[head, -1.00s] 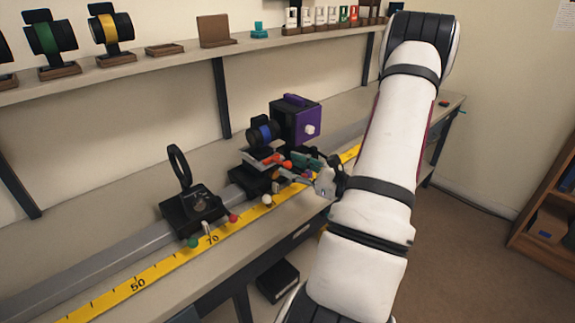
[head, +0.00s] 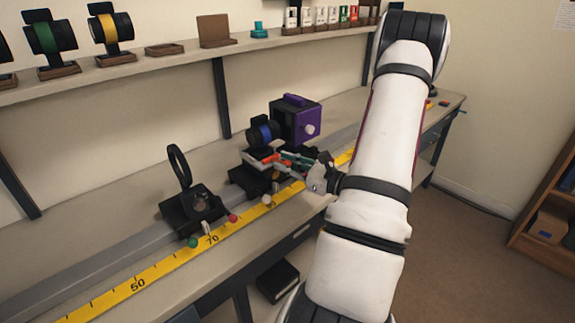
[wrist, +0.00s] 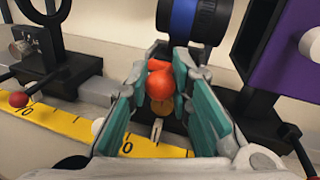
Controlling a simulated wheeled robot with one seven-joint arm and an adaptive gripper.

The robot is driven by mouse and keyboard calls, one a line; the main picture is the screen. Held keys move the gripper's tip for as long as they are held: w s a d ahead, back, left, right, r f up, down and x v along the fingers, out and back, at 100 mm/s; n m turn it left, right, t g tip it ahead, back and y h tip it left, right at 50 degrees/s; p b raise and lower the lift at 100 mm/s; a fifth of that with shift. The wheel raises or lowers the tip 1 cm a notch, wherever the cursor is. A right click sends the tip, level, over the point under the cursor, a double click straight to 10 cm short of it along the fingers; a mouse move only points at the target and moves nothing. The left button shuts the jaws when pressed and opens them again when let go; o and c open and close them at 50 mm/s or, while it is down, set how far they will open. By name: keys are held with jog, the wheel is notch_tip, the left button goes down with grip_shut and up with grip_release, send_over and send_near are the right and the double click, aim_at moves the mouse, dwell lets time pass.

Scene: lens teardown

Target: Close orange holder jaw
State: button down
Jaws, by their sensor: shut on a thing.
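The orange holder jaw shows in the wrist view as a round orange knob (wrist: 160,85) with an orange piece (wrist: 158,65) just behind it. My gripper (wrist: 177,70), with teal-lined fingers, has the knob between its fingertips and is shut on it. In the head view my gripper (head: 300,160) reaches in from the right at the holder, below the black lens with a blue band (head: 263,133). The lens also shows in the wrist view (wrist: 186,18), just beyond the fingertips. My fingers hide part of the jaw in the head view.
A purple-and-black box (head: 298,120) stands close behind the lens. A black ring stand (head: 190,205) is on the rail to the left. A yellow scale (head: 165,265) runs along the bench front. A shelf (head: 160,62) with lenses is above.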

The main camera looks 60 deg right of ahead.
jog(key=w, duration=0.1)
jog(key=w+b, duration=0.1)
jog(key=shift+w+d+f, duration=0.1)
jog(key=shift+w+d, duration=0.15)
jog(key=shift+w, duration=0.2)
jog(key=c, duration=1.4)
grip_release()
jog(key=shift+w+d, duration=0.1)
jog(key=s, duration=1.2)
jog(key=shift+s, duration=0.1)
